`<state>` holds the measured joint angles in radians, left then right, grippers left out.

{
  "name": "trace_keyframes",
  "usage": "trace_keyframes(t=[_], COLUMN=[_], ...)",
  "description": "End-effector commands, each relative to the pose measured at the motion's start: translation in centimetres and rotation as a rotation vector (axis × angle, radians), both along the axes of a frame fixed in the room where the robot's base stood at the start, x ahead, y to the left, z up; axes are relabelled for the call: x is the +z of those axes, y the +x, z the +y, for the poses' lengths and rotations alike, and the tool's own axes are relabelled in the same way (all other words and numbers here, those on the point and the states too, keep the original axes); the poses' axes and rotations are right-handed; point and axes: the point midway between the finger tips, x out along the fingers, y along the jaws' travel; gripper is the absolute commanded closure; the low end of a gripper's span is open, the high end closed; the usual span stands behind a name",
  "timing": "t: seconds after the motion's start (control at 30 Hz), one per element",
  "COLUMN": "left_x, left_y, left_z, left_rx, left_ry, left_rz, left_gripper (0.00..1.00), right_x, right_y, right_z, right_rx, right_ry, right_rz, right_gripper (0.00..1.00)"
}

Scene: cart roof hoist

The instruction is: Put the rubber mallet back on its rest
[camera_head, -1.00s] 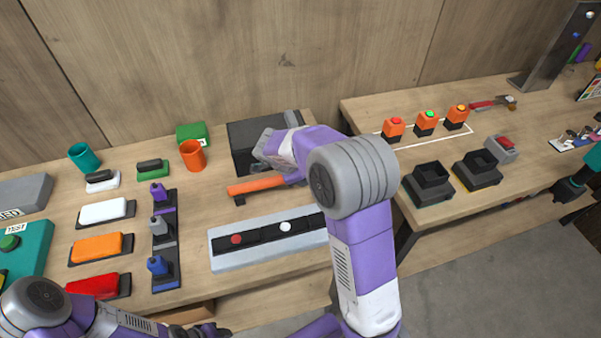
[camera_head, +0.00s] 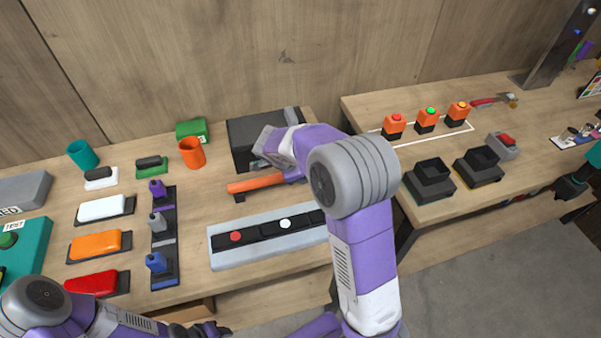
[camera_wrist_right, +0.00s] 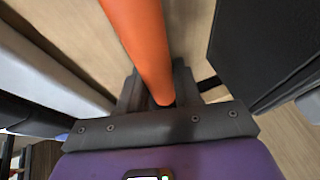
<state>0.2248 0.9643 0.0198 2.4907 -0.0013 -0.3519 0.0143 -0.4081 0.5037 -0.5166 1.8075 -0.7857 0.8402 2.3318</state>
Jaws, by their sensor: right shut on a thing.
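The rubber mallet shows as an orange handle (camera_head: 256,183) low over the left table, in front of the black box. My right gripper (camera_wrist_right: 158,92) is shut on this handle, which runs between its dark fingers in the right wrist view. My right arm hides the gripper and the handle's right end in the head view; I cannot make out the mallet's head. A small black piece (camera_head: 239,197) under the handle's left end may be part of the rest; I cannot tell whether they touch. My left gripper (camera_head: 208,330) is at the bottom edge, small and partly cut off.
The black box (camera_head: 240,145) stands close behind the handle and the grey panel with buttons (camera_head: 222,256) lies in front. A gap separates the right table (camera_head: 360,110).

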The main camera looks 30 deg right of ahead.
Motion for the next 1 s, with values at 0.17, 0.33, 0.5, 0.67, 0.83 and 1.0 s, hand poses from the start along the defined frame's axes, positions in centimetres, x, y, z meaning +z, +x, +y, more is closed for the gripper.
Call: trace_keyframes(t=[0.17, 0.33, 0.5, 0.67, 0.83, 1.0], left_x=[-0.3, -0.2, -0.2, -0.1, 0.5, 1.1], left_y=[0.0, 0.0, 0.0, 0.0, 0.0, 0.0], left_z=[0.0, 0.0, 0.0, 0.0, 0.0, 0.0], left_rx=[0.000, 0.000, 0.000, 0.000, 0.000, 0.000], left_ry=[0.000, 0.000, 0.000, 0.000, 0.000, 0.000], left_rz=[0.000, 0.000, 0.000, 0.000, 0.000, 0.000], left_gripper=[0.57, 0.57, 0.57, 0.57, 0.57, 0.57], right_x=[-0.3, -0.3, -0.3, 0.0, 2.2, 4.7], right_y=[-0.1, -0.1, -0.1, -0.1, -0.4, -0.8], right_z=[0.0, 0.0, 0.0, 0.2, 1.2, 2.5], right_rx=[-0.001, -0.001, -0.001, -0.001, 0.001, 0.001], right_ry=[0.003, 0.002, 0.002, 0.002, 0.004, 0.002], right_rz=[0.002, 0.002, 0.002, 0.002, -0.001, -0.002], right_gripper=[0.64, 0.38, 0.37, 0.37, 0.37, 0.37])
